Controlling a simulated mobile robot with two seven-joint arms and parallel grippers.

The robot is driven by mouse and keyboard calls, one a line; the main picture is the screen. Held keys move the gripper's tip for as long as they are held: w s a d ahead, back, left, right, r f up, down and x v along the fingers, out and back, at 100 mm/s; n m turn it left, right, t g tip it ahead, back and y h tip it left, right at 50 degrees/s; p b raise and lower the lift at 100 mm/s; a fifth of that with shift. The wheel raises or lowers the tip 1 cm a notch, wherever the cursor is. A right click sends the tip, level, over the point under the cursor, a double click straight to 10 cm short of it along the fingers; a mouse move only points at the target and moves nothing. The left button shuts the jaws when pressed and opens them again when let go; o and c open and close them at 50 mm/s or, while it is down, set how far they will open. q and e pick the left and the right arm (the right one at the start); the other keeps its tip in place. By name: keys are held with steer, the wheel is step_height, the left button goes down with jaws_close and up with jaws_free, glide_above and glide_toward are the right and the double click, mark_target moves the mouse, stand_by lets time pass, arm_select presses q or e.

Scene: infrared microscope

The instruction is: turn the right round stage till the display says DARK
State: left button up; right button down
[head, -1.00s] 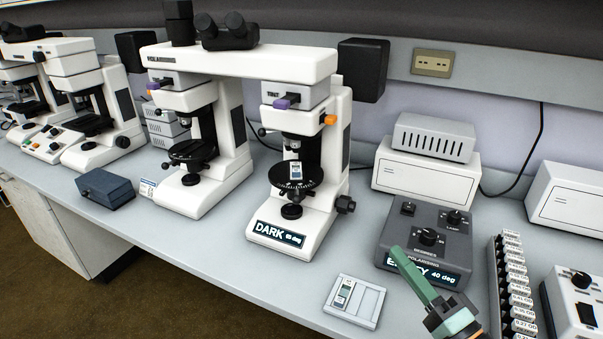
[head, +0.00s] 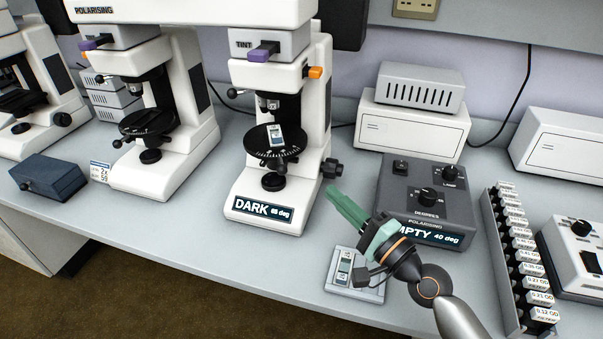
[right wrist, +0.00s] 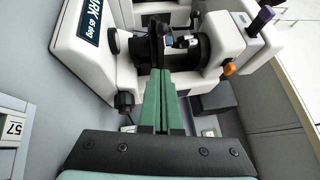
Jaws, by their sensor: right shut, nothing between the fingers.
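The right round stage (head: 272,142) is a black disc with a graduated edge on the right white microscope, and a small slide (head: 274,136) lies on it. The display (head: 263,211) on that microscope's base reads DARK with a small degree figure. My right gripper (head: 336,192) has green fingers, shut and empty, in front of and right of the stage, apart from it. In the right wrist view the closed fingers (right wrist: 162,100) point toward the microscope, with the stage (right wrist: 154,45) seen edge-on beyond the tips. My left gripper is out of view.
A left microscope stage (head: 147,123) stands beside it. A grey control box (head: 400,185) with knobs and a display reading partly hidden "MPTY 40 deg" is at right. A slide tray (head: 341,283) lies below my right gripper. A rack of labelled blocks (head: 517,250) stands further right.

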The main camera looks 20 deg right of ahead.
steer(key=w+a+r+p, duration=0.1)
steer(key=w+a+p, duration=0.1)
steer(key=w+a, duration=0.3)
steer(key=shift+w+a+r, duration=0.15)
steer(key=shift+w, duration=0.15)
steer(key=shift+w+a+r+p, duration=0.1)
steer(key=shift+a+p, duration=0.25)
steer(key=shift+a, duration=0.25)
